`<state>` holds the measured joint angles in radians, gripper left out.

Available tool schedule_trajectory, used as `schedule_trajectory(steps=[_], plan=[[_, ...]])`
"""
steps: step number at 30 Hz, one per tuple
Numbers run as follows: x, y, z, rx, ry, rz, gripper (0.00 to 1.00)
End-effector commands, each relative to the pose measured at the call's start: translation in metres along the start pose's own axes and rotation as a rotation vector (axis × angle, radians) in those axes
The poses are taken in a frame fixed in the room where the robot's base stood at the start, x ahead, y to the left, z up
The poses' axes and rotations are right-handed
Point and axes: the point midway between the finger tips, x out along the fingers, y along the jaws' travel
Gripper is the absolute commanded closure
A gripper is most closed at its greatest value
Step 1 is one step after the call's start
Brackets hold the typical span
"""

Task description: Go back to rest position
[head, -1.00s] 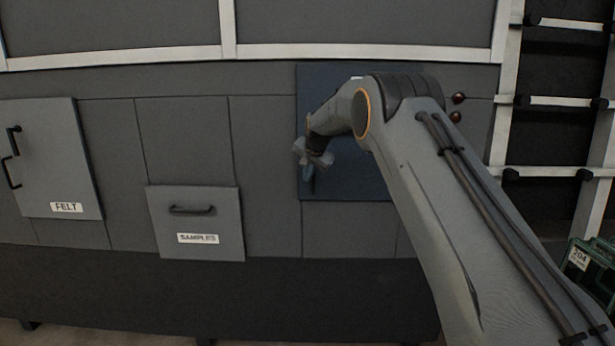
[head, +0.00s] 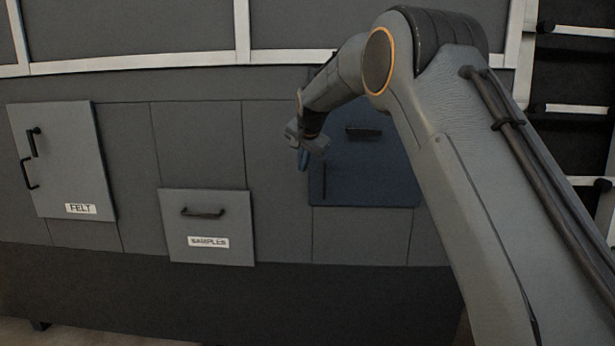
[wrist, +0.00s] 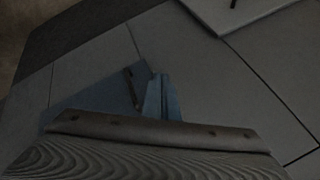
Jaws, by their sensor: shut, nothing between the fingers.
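My gripper (head: 303,158) hangs in front of the grey cabinet, at the left edge of the dark blue panel (head: 362,180). Its blue fingers are shut and hold nothing. In the wrist view the shut fingers (wrist: 162,97) stick out past the wrist cover. Part of the blue panel (wrist: 85,112) shows behind them, with a dark handle beside the fingers. My arm covers the upper right of the panel in the head view.
Left of my gripper are the SAMPLES drawer (head: 207,227) and the FELT door (head: 62,160), each with black handles. A dark rack with pale bars (head: 575,108) stands at the right. The cabinet front (head: 278,150) between the drawer and the blue panel is flat.

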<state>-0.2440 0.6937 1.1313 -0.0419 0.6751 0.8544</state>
Motion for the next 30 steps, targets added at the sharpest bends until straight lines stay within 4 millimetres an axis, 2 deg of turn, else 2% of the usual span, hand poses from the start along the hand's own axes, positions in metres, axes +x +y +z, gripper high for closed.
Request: schedule_trajectory(steps=[2, 5, 8, 14, 18, 20, 24, 27, 30], plan=[[-0.003, 0.005, 0.003, -0.009, -0.004, 0.007, 1.00], [-0.007, 0.028, 0.010, -0.041, -0.020, 0.031, 1.00], [-0.014, 0.070, 0.025, -0.096, -0.049, 0.070, 1.00], [-0.040, 0.172, 0.076, -0.233, -0.133, 0.150, 1.00], [-0.064, 0.247, 0.124, -0.323, -0.204, 0.197, 1.00], [-0.076, 0.279, 0.148, -0.363, -0.236, 0.213, 1.00], [-0.106, 0.349, 0.206, -0.447, -0.314, 0.244, 1.00], [-0.126, 0.391, 0.247, -0.500, -0.366, 0.258, 1.00], [-0.143, 0.423, 0.280, -0.538, -0.407, 0.265, 1.00]])
